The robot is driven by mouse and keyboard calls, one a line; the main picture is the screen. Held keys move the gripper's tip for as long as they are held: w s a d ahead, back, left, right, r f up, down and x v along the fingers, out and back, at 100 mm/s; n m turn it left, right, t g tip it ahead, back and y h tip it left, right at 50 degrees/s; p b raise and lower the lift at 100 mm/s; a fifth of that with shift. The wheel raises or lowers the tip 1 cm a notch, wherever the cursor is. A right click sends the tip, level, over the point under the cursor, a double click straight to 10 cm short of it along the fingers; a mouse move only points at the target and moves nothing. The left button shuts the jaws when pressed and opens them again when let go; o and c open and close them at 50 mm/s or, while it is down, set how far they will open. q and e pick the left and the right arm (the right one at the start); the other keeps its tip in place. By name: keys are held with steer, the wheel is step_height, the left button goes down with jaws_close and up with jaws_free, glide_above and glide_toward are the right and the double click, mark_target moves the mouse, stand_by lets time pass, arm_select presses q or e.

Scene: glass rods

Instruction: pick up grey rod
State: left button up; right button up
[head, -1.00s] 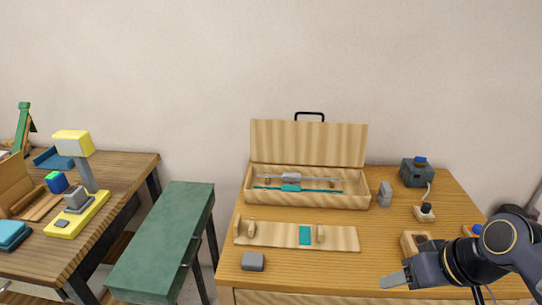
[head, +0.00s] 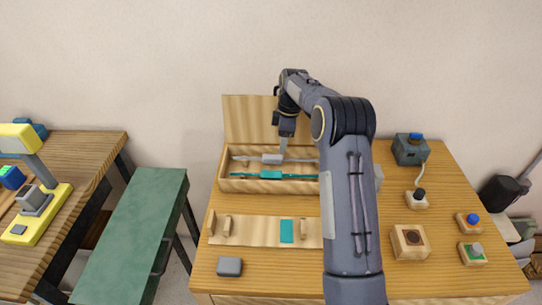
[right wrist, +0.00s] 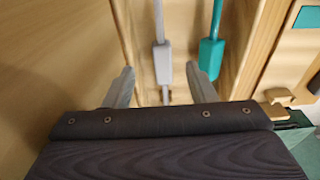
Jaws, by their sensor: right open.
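The grey rod (head: 271,159), with a grey block at its middle, lies lengthwise in the open wooden case. In the right wrist view the grey rod (right wrist: 162,62) runs between my fingers. My right gripper (head: 284,147) is over the case, pointing down, just above the rod's block. In the right wrist view my right gripper (right wrist: 161,88) is open, one finger on each side of the rod's line, holding nothing. Contact cannot be told. My left gripper is not in view.
The teal rod (head: 270,175) lies parallel in front, close to one finger in the wrist view. The case lid (head: 240,118) stands upright behind. A wooden rack board (head: 258,232) with a teal patch lies in front. A grey block (head: 229,267) and button boxes stand around.

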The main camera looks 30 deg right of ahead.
mark_target(280, 156)
steer(key=f, duration=0.1)
steer(key=f+p, duration=0.1)
steer(key=f, duration=0.3)
steer(key=shift+a+f+p, duration=0.25)
steer(key=shift+a+p, duration=0.05)
steer(key=shift+a, duration=0.05)
steer(key=shift+f, duration=0.35)
steer(key=c, duration=1.1)
